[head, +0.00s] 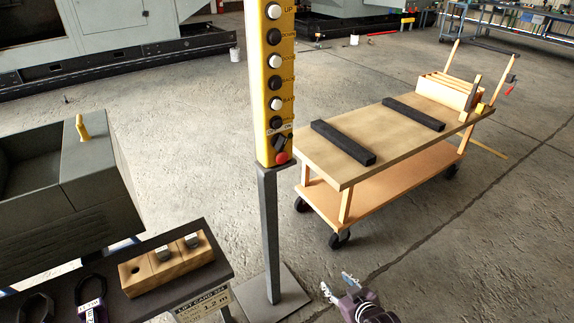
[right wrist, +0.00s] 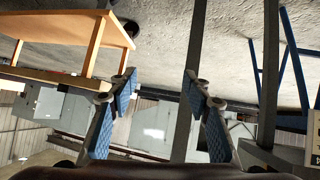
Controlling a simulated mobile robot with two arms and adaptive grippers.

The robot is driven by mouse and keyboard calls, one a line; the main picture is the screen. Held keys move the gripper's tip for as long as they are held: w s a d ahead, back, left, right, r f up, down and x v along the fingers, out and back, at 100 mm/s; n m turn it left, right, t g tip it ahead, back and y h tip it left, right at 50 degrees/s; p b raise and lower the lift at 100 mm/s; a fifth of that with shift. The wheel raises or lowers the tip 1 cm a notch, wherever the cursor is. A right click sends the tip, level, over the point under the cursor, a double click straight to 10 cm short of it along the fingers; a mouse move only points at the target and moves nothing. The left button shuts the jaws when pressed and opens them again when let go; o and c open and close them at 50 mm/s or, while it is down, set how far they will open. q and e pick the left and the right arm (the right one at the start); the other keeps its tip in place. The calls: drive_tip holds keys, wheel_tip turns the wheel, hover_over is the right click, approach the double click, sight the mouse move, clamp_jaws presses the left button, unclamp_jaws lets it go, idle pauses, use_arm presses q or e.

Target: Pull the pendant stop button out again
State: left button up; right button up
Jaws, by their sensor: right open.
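The pendant (head: 272,75) is a tall yellow box with a column of black and white buttons, standing on a grey post (head: 270,230). Its red stop button (head: 281,157) is at the bottom end of the box, beside a dark switch. Whether the button is pressed in or out is too small to tell. My right gripper (head: 337,284) is low, to the right of the post's foot, well below and apart from the button. In the right wrist view its two blue-padded fingers (right wrist: 162,88) stand apart with nothing between them. My left gripper is not in view.
A wooden cart (head: 365,150) with two black bars stands right of the post. A dark table (head: 130,290) at lower left holds a wooden block (head: 165,264) with metal pieces. A grey enclosure (head: 60,180) is behind it. The floor around the post is mostly clear.

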drive_tip(key=w+a+r+n+t+y, duration=0.15)
drive_tip(key=w+r, duration=0.25)
drive_tip(key=r, duration=0.5)
drive_tip(key=w+a+r+n+t+y, duration=0.1)
drive_tip(key=w+a+r+t, duration=0.2)
drive_tip(key=r, duration=0.6)
drive_tip(key=n+y, duration=0.2)
drive_tip(key=y, duration=0.2)
approach(284, 159)
drive_tip(key=x, duration=0.8)
drive_tip(key=shift+w+a, duration=0.1)
drive_tip(key=shift+a, duration=0.05)
clamp_jaws()
